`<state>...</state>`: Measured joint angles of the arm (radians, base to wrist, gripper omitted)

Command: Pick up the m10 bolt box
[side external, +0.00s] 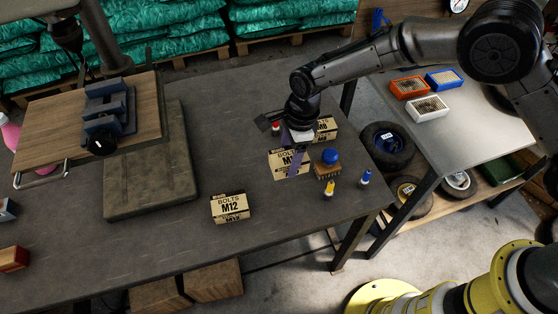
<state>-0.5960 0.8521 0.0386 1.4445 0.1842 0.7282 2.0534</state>
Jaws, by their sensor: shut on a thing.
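The m10 bolt box (283,170) is a tan carton with a black "BOLTS" label in the middle of the right part of the dark table. Its size mark is partly covered by a gripper finger, so only "M1" reads. My gripper (294,158) reaches down from the upper right and is shut on this box, with one finger across its front face. The other finger is hidden. I cannot tell whether the box touches the table.
The M8 box (326,127) stands close behind and the M12 box (230,207) in front left. A blue-knobbed brush (328,167), yellow bottle (329,189), blue bottle (365,178) and red-capped item (276,128) are near.

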